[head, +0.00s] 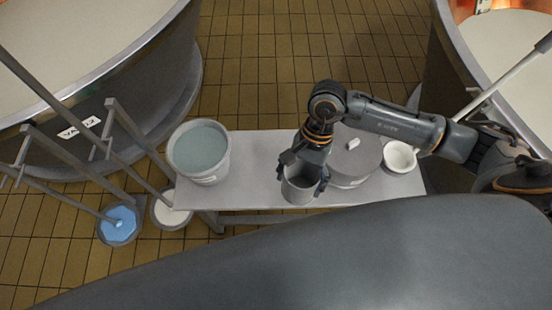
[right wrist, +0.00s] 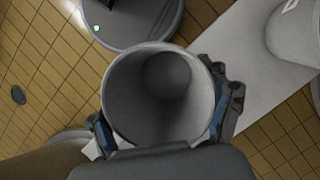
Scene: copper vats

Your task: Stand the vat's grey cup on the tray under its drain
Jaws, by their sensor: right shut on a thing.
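A grey cup (head: 299,190) is in my right gripper (head: 303,179), over the front edge of the bench in the head view. The cup is upright, with its open mouth facing up. In the right wrist view the cup (right wrist: 160,95) fills the middle and looks empty. The fingers of my right gripper (right wrist: 168,118) are shut on it, one on each side. A large vat (head: 95,70) with a white label stands at the left, and another vat (head: 500,60) at the right edge. I cannot make out a drain or a tray under either one. My left gripper is not in view.
The bench (head: 255,150) carries a bucket of bluish liquid (head: 200,150), a lidded pot (head: 355,160) and a white bowl (head: 399,157). Blue (head: 118,225) and white (head: 170,211) round items with long handles stand on the floor at left. Tiled floor (head: 270,60) behind the bench is clear.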

